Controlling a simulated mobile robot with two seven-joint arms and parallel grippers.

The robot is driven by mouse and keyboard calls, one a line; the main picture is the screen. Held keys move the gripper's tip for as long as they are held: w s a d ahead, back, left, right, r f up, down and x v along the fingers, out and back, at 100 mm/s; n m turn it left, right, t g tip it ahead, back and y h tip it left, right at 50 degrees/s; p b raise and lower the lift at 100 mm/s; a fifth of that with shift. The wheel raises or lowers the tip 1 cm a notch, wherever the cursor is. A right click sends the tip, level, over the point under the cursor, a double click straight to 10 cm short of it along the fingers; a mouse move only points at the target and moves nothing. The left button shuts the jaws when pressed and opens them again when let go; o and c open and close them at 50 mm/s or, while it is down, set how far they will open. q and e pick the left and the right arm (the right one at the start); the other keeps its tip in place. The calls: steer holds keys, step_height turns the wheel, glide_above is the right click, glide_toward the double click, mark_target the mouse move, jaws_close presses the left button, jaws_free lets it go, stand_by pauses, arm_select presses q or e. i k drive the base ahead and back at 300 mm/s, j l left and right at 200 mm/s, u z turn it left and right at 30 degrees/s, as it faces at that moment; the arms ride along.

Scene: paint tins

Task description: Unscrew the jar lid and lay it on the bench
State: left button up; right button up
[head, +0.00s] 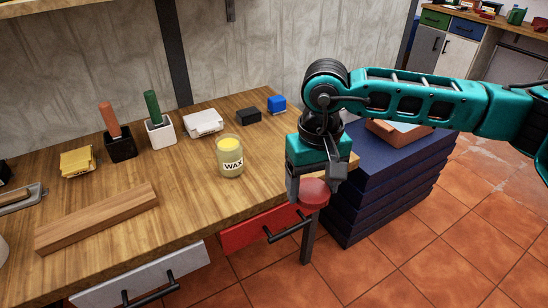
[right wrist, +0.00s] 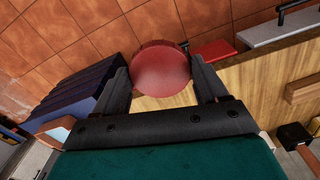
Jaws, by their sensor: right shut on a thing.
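The wax jar (head: 230,160) stands upright and open on the wooden bench (head: 189,189), its yellow contents showing at the top. My right gripper (head: 313,190) is shut on the round red lid (head: 314,193) and holds it apart from the jar, to its right, near the bench's right end. The right wrist view shows the lid (right wrist: 160,69) between the two fingers of the gripper (right wrist: 162,82). The lid seems to be in the air beside or above the bench edge; the exact height is hard to tell. My left gripper is not in view.
A wooden plank (head: 97,217) lies at the front left of the bench. A dark blue stack (head: 385,180) is right of the bench. Bare wood surrounds the jar.

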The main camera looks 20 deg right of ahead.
mark_target(228, 152)
steer(key=i+l+u, duration=0.3)
steer(key=l, duration=0.25)
steer(key=l+u, duration=0.35)
steer(key=l, duration=0.2)
steer(key=i+l+u, duration=0.1)
steer(key=l+u, duration=0.2)
steer(key=l, duration=0.3)
